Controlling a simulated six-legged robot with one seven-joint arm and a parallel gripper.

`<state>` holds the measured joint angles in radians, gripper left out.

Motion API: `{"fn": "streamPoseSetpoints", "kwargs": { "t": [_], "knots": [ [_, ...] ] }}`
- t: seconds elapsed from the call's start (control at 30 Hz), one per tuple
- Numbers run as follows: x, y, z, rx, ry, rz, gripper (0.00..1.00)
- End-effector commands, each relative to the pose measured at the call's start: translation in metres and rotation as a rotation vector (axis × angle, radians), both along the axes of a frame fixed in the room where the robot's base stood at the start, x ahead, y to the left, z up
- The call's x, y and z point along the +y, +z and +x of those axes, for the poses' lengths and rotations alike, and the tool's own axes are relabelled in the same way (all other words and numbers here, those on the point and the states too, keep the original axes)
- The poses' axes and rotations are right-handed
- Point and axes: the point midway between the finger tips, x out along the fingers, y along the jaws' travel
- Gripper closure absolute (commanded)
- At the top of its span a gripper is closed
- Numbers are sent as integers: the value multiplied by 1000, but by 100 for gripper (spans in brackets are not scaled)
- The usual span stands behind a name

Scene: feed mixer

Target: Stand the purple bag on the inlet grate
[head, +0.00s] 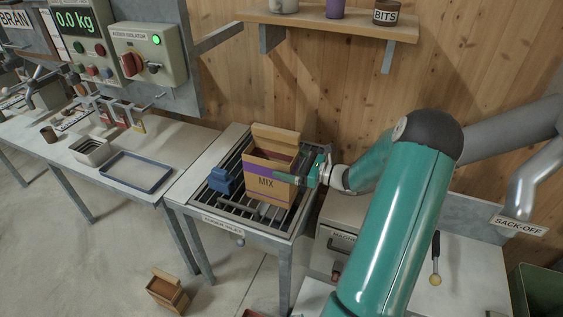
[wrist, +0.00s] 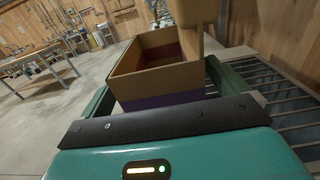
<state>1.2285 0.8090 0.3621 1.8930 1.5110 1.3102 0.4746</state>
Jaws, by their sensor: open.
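The purple bag (head: 270,180) is an open-topped brown carton with a purple band and the word MIX on its front. It stands upright on the inlet grate (head: 228,208), a frame of dark bars in a metal table. My gripper (head: 298,176) is at its right side. In the wrist view the bag (wrist: 160,75) shows its open top and purple lower band. The open fingers of my gripper (wrist: 165,85) lie on either side of it. I cannot tell whether they touch it. The bag's base is hidden in the wrist view.
A small blue object (head: 221,181) sits on the grate just left of the bag. A control box (head: 147,54) hangs behind left, and a shelf (head: 330,24) is above. A blue-rimmed tray (head: 136,172) lies on the left bench. A brown open box (head: 167,290) is on the floor.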

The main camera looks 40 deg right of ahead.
Motion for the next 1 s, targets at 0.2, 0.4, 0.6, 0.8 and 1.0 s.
{"fn": "streamPoseSetpoints", "kwargs": {
  "t": [0.2,0.4,0.6,0.8,1.0],
  "knots": [
    [-26,0,-43,2,-4,-1,1],
    [-42,0,-71,-1,-1,-1,1],
    [-47,0,-79,0,0,0,1],
    [-46,0,-79,0,0,0,1],
    [-46,0,-79,0,0,0,1]
  ]
}}
